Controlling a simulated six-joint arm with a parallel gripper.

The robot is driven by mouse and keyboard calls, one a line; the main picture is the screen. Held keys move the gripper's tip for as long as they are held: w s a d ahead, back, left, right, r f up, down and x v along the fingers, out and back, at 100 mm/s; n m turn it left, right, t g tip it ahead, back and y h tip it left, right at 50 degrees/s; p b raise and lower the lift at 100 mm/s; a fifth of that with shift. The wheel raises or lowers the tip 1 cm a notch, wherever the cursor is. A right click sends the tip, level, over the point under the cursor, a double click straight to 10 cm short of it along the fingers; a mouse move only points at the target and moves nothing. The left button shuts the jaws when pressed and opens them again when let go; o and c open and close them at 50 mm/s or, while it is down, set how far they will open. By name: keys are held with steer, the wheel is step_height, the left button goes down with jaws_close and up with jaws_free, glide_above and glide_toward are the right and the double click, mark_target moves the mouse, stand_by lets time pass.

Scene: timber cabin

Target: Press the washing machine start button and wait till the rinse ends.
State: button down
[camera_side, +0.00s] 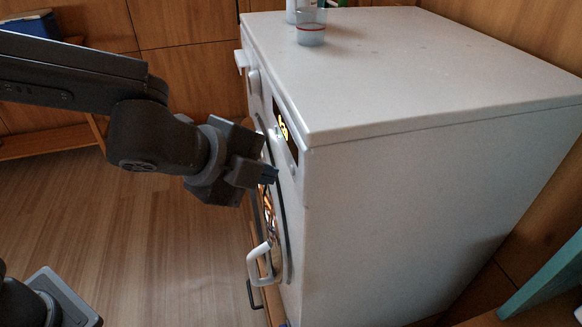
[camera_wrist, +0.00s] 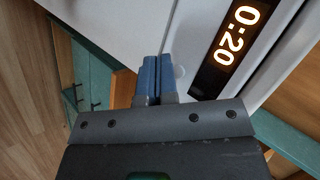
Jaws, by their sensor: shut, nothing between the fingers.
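The white washing machine (camera_side: 420,190) stands at the right in the side view, its front facing left. A pale round button (camera_wrist: 180,71) shows beside the display, just right of my fingers. My gripper (camera_side: 272,174) is shut and empty, close to the front panel below the display. Its blue fingertips (camera_wrist: 153,62) lie together in the wrist view. I cannot tell whether they touch the panel. The round door is partly hidden by my gripper, with a lit glow inside.
A white door handle (camera_side: 257,263) juts out below my gripper. A small cup with a red rim (camera_side: 311,36) and a partly cropped bottle stand on the machine's top. Wooden floor (camera_side: 150,240) is open to the left. A teal piece (camera_side: 545,275) is at lower right.

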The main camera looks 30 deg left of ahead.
steer(key=shift+w+d, duration=0.1)
steer(key=shift+w+d, duration=0.15)
steer(key=shift+w+d, duration=0.25)
stand_by(0.8)
steer(key=shift+s+a, duration=0.55)
stand_by(0.3)
